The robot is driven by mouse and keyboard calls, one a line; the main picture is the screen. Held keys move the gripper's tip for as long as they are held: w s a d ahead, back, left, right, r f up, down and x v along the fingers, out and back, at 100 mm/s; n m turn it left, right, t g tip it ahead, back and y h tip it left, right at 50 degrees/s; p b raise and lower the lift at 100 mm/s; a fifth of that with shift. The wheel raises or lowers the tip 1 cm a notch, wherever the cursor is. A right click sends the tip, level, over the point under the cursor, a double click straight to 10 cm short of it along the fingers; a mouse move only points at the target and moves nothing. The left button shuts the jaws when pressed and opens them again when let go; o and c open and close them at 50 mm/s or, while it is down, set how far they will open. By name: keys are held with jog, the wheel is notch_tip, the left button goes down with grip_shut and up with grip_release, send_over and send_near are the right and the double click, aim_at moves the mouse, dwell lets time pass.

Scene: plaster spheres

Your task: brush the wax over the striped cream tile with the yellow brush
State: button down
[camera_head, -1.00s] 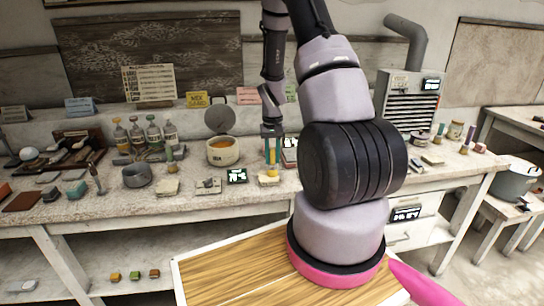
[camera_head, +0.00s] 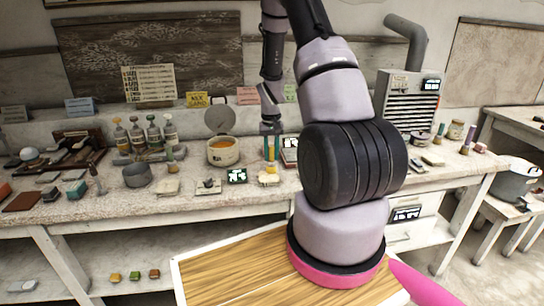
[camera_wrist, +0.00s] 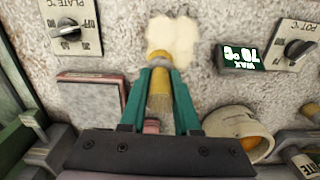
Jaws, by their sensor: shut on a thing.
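My gripper (camera_wrist: 158,80) is shut on the yellow brush (camera_wrist: 160,98), with the brush between its teal fingers. In the head view my gripper (camera_head: 272,158) is over the middle of the bench. A cream, uneven-edged piece (camera_wrist: 172,36) lies flat just beyond the brush's yellow end in the wrist view. It also shows below the gripper in the head view (camera_head: 268,180). I cannot make out stripes on it, or whether the brush touches it. The wax pot (camera_head: 223,151), holding orange wax, stands left of my gripper with its lid up.
A wax temperature display (camera_wrist: 240,57) and pot dial (camera_wrist: 299,48) lie beside the cream piece. A plate dial (camera_wrist: 68,30) and a pinkish slab (camera_wrist: 92,90) are on the other side. Several bottles (camera_head: 152,133) stand behind, left of the pot. A grey bowl (camera_head: 137,175) stands farther left.

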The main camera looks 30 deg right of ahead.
jog(key=shift+w+d, duration=0.1)
jog(key=shift+w, duration=0.25)
jog(key=shift+s, duration=0.1)
jog(key=shift+s+a, duration=0.3)
jog(key=shift+s, duration=0.55)
jog(key=shift+s+a, duration=0.25)
jog(key=shift+s, duration=0.6)
jog(key=shift+w, duration=0.1)
jog(key=shift+w+d, duration=0.3)
jog(key=shift+w, duration=0.55)
jog(key=shift+w+d, duration=0.25)
jog(key=shift+w, duration=0.6)
